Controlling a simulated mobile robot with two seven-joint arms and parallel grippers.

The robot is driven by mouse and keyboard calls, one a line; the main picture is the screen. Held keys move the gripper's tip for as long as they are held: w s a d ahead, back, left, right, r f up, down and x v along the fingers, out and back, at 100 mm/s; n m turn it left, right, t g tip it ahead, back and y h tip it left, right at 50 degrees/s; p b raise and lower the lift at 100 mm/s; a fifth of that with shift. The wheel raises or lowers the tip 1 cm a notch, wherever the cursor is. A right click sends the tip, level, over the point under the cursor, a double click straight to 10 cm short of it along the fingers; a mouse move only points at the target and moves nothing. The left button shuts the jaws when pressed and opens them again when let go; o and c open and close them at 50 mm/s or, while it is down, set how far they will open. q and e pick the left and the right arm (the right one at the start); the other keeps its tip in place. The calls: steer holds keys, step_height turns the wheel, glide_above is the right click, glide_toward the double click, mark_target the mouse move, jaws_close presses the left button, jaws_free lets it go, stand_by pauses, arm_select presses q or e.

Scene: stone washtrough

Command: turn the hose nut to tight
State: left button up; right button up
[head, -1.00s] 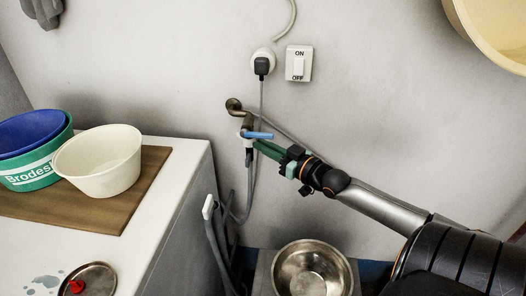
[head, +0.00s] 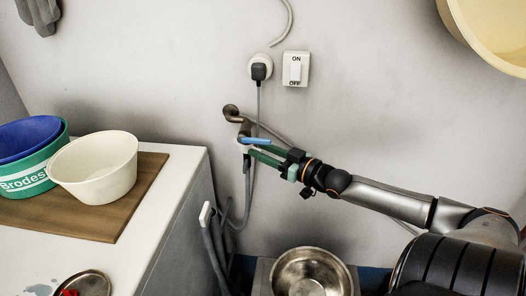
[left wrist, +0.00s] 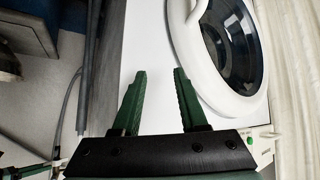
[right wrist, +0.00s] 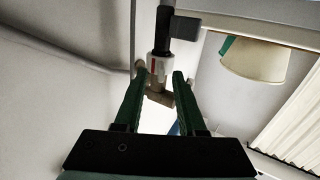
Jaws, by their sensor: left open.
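The hose nut appears as a small white collar with a red mark (right wrist: 155,66) in the right wrist view, below the brass tap. The tap (head: 243,128) sticks out of the wall and has a blue lever (head: 256,140). A grey hose (head: 247,186) hangs from it. My right gripper (head: 252,150) is at the tap, just under the lever. Its green fingers (right wrist: 159,75) are open, with the nut showing between their tips; I cannot tell whether they touch it. My left gripper (left wrist: 160,76) is open and empty, with a white washing machine (left wrist: 146,45) beyond it.
A socket with a plug (head: 260,68) and a switch (head: 296,69) are on the wall above. A metal bowl (head: 312,276) stands below. A white counter (head: 140,230) at left holds a cream bowl (head: 95,170) and a green basin (head: 30,180). A yellowish basin hangs at upper right.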

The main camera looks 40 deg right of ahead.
arm_select(q)
steer(key=r+p, duration=0.1)
steer(key=p, duration=0.1)
steer(key=a+r+p, duration=0.1)
steer(key=r+p, duration=0.1)
steer(key=shift+s+a+p, duration=0.1)
steer(key=shift+s+p, duration=0.05)
steer(key=shift+p, duration=0.2)
arm_select(e)
steer(key=s+d, duration=0.2)
steer(key=s, duration=1)
steer(key=shift+s, duration=0.2)
